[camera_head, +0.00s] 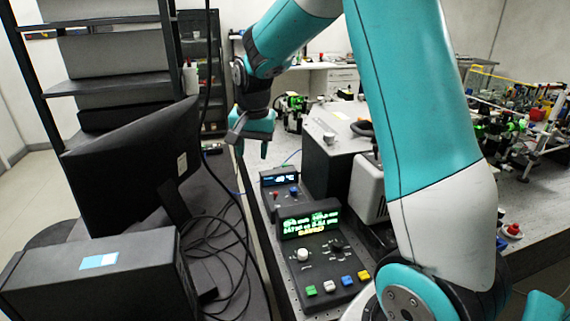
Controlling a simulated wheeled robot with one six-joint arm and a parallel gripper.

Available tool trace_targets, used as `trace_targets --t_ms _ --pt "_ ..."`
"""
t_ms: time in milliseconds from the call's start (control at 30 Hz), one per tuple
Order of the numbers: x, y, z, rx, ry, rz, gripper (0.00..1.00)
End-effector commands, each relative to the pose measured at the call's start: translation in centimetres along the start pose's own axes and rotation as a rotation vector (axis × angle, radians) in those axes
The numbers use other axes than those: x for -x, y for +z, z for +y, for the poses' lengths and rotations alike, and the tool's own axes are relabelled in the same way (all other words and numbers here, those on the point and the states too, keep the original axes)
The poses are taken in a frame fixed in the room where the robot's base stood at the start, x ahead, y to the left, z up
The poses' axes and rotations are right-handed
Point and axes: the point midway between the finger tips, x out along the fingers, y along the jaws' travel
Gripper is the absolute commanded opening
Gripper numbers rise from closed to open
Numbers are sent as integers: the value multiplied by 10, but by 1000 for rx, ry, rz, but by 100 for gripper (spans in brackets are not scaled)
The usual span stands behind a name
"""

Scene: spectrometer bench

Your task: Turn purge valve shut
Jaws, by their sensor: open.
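My gripper (252,150) hangs at the end of my teal and white arm, fingers pointing down, left of the picture's middle. Its jaws are open, with nothing seen between them. It appears above or in front of the gap between the black table and the instrument bench. I cannot make out a purge valve for certain. A control box (323,252) with a lit green display, a white knob (302,255), a black knob (337,245) and coloured buttons stands nearer than the gripper. My arm hides part of the bench.
A smaller display box (280,187) stands behind the control box. A dark grey instrument (325,150) is right of the gripper. A monitor (128,165) and loose black cables (215,240) are at left. Optics and a red knob (513,230) are at right.

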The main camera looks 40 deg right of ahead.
Motion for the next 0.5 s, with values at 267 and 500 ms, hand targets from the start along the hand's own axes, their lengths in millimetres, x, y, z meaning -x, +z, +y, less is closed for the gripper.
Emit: trace_targets --t_ms 267,500 --pt "-8 -149 6 -773 76 -34 46" --pt "-14 -216 43 -1280 136 -37 46"
